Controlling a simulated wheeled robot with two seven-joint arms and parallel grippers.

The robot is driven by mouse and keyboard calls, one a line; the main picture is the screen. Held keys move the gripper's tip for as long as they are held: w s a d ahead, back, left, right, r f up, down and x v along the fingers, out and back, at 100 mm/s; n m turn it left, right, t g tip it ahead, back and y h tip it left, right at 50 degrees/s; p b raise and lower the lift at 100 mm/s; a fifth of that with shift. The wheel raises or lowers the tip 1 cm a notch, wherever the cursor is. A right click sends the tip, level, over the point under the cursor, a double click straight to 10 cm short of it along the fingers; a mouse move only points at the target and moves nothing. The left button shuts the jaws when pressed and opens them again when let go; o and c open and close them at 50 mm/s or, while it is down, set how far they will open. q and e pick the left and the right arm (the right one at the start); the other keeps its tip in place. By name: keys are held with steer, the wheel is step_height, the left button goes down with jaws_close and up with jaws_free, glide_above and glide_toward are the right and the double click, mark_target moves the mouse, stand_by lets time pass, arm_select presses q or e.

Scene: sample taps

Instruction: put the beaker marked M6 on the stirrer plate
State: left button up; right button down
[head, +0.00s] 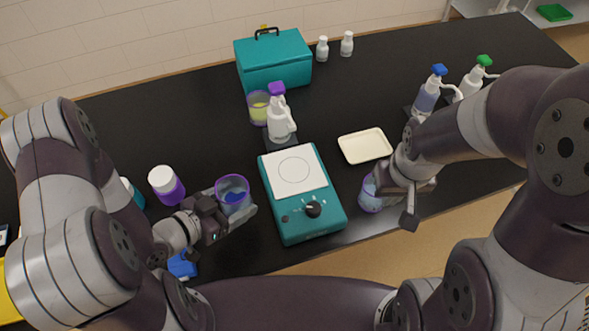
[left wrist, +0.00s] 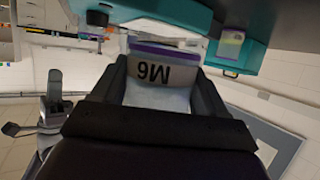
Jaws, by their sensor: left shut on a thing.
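The beaker marked M6 (left wrist: 155,73) shows in the left wrist view between my left fingers, its mark upside down. In the head view this clear, purple-rimmed beaker (head: 232,187) holds blue liquid and looks upright. My left gripper (head: 230,207) is shut on it, left of the stirrer plate; I cannot tell if its base touches the table. The teal stirrer plate (head: 318,207) has a bare white top (head: 294,170) and a dark knob at its front. My right gripper (head: 398,195) is beside another beaker (head: 369,197) right of the stirrer; its fingers are partly hidden.
A white pump bottle (head: 280,122) and a yellow-liquid beaker (head: 258,108) stand behind the stirrer. A cream tray (head: 365,146) lies to its right. A purple and white bottle (head: 166,185) stands left of the held beaker. A teal box (head: 274,62) is at the back.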

arm_select(q)
steer(key=p, duration=0.4)
glide_above(293, 171)
steer(key=shift+s+a+r, duration=0.1)
steer(key=shift+s+a, duration=0.05)
steer(key=shift+a, duration=0.05)
steer(key=shift+d+f, duration=0.2)
steer(key=shift+f, duration=1)
steer(key=shift+w+f, duration=0.2)
steer(key=shift+f, duration=0.4)
steer(key=shift+f, duration=0.2)
steer(key=o, duration=1.1)
